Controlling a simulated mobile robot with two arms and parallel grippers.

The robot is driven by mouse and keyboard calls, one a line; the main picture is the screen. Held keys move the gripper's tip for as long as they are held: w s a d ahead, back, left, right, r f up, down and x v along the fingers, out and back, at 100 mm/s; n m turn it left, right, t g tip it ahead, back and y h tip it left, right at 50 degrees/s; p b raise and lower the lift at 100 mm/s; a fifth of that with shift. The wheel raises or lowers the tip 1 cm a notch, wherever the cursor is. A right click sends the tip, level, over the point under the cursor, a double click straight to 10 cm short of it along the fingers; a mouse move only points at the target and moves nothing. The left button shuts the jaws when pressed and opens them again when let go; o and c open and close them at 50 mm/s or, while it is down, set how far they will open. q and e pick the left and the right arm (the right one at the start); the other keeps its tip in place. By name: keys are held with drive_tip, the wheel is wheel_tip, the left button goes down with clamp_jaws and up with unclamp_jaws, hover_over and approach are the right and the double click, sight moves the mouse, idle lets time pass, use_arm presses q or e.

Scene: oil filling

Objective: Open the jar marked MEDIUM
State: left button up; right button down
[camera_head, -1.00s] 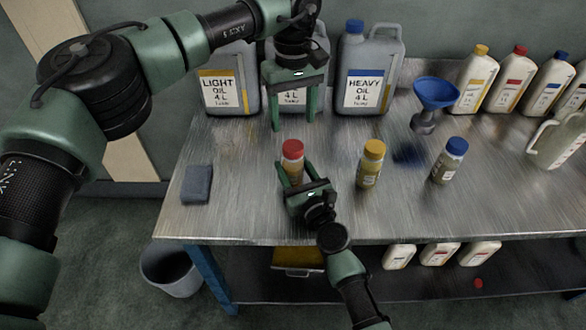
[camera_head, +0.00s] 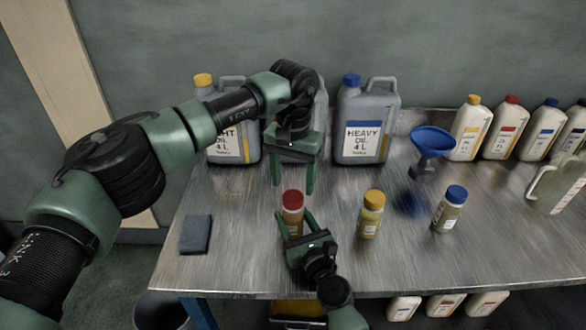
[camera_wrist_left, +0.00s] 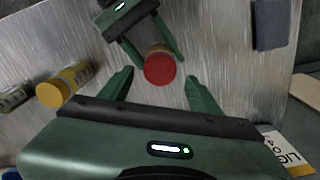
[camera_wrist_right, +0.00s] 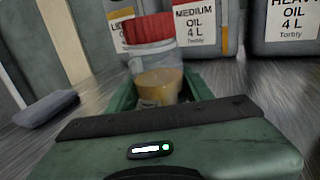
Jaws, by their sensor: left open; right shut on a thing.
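A small clear jar (camera_head: 293,223) with a red lid (camera_head: 292,198) and amber liquid stands on the metal bench. Its own label cannot be read here. My right gripper (camera_head: 295,217) is shut around the jar's body from the front, below the lid; the right wrist view shows the red lid (camera_wrist_right: 148,28) above the fingers. My left gripper (camera_head: 293,188) is open, pointing down just above the lid. In the left wrist view the red lid (camera_wrist_left: 160,69) lies between and beyond the two open fingertips.
A yellow-lidded jar (camera_head: 370,215) and a blue-lidded jar (camera_head: 449,210) stand to the right. A blue funnel (camera_head: 432,142) stands behind them. Large oil jugs stand at the back, one marked HEAVY (camera_head: 364,125). A grey-blue sponge (camera_head: 195,235) lies at the left.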

sight(293, 196)
use_arm(q)
drive_tip(key=shift+f, duration=2.15)
drive_tip(key=shift+c, duration=0.3)
